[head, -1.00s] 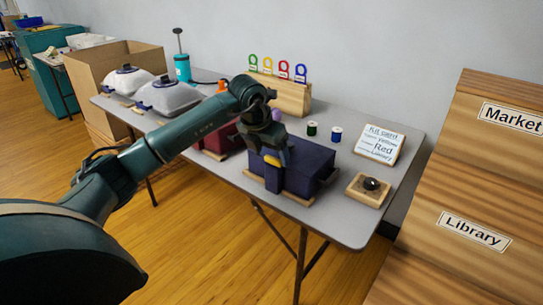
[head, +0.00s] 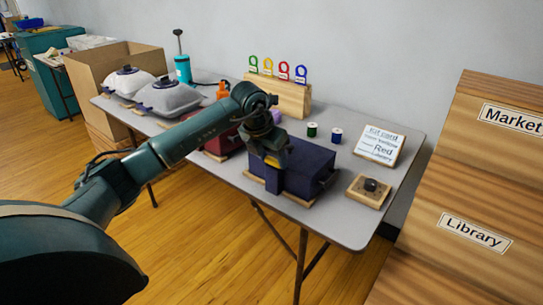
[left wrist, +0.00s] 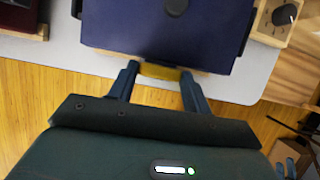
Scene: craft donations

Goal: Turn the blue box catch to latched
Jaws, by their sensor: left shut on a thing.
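The dark blue box (head: 308,172) stands on the front right of the grey table, lid down. It also fills the top of the left wrist view (left wrist: 150,38), with a dark round knob on its lid. A yellow catch (left wrist: 160,72) is at the middle of its front edge. My left gripper (left wrist: 158,84) has one finger on each side of this catch and is shut on it. In the head view the left gripper (head: 272,176) is at the box's front face and hides part of it. Whether the catch is latched cannot be told.
A dark red box (head: 226,142) stands left of the blue box, partly behind my arm. A wooden block with a black knob (head: 370,185) is to the right. A sign (head: 381,145) and thread spools (head: 336,135) stand behind. Wooden bins (head: 450,190) stand at the right.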

